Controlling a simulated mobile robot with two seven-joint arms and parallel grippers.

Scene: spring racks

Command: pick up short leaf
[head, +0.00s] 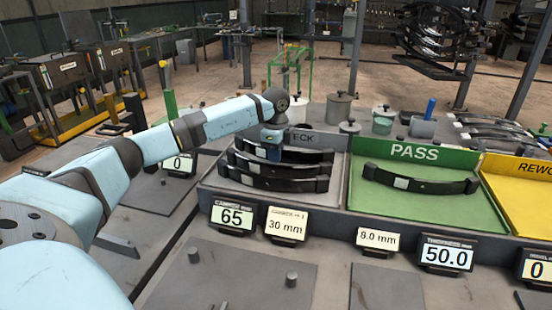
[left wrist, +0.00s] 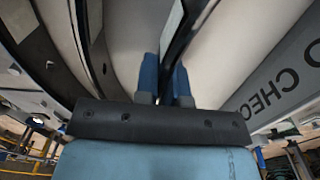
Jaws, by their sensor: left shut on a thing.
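Several dark curved leaves, each with a pale label, lie one behind another in the grey check bay (head: 207,190). My left gripper (head: 270,150) reaches down to the rearmost leaf (head: 310,156) and is shut on it. In the left wrist view its blue fingers (left wrist: 166,82) close on either side of a dark strip (left wrist: 184,36). The other leaves (left wrist: 60,50) are apart from the fingers, to the left there. I cannot tell from lengths alone which leaf is the short one. My right gripper is not in view.
A green PASS tray (head: 490,222) right of the bay holds one dark leaf (head: 422,183). A yellow REWORK tray (head: 530,200) is beyond it. Grey weights (head: 338,108) stand behind.

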